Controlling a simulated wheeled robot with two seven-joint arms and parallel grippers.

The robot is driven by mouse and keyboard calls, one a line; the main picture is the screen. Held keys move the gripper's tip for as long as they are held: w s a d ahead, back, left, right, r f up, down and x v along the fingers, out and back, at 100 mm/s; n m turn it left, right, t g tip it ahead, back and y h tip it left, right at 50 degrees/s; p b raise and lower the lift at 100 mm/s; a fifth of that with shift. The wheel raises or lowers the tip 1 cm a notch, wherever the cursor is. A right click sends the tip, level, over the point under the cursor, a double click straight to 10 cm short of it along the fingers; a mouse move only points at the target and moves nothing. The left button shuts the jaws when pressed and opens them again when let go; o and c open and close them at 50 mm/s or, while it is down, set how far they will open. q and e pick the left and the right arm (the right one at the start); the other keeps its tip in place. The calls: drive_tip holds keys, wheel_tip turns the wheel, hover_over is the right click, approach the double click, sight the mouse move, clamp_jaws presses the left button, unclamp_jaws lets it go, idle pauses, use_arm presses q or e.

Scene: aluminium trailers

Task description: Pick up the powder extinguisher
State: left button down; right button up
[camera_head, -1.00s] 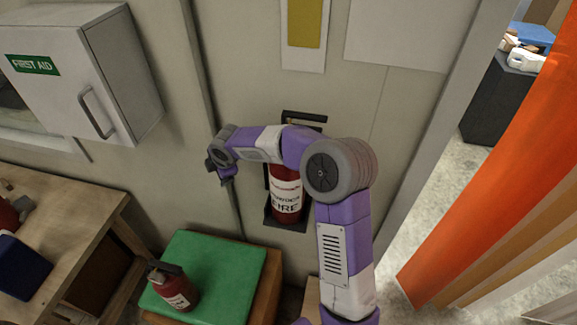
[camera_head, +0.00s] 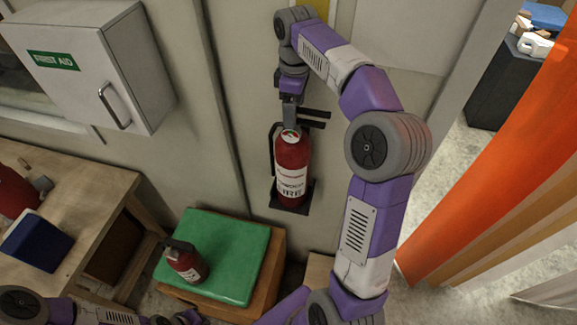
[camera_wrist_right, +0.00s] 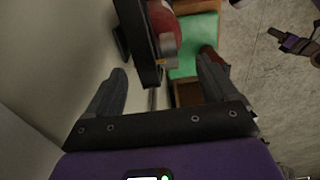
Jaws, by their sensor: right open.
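A red extinguisher (camera_head: 292,168) with a white label reading "FIRE" stands upright in a black wall bracket (camera_head: 289,203). A smaller red extinguisher (camera_head: 186,262) stands on a green-topped box (camera_head: 236,250). My right gripper (camera_head: 290,112) points down at the top of the wall extinguisher, close to its black handle (camera_head: 314,115). In the right wrist view, my right gripper (camera_wrist_right: 162,82) is open, with the black handle (camera_wrist_right: 137,40) and red body (camera_wrist_right: 164,24) beyond the fingers. Contact is unclear. My left gripper (camera_head: 182,318) is partly visible at the bottom edge.
A first aid cabinet (camera_head: 88,70) hangs on the wall at left. A wooden table (camera_head: 88,190) at left carries a blue box (camera_head: 36,242) and a red object (camera_head: 14,192). An orange curtain (camera_head: 490,170) hangs at right. Open floor (camera_head: 425,295) shows at lower right.

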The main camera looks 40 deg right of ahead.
sight(293, 148)
drive_tip(key=f, duration=0.6)
drive_tip(key=shift+w+f, duration=0.2)
drive_tip(key=shift+f, duration=0.15)
clamp_jaws()
drive_tip(key=shift+w+r, duration=0.1)
drive_tip(key=shift+r, duration=0.25)
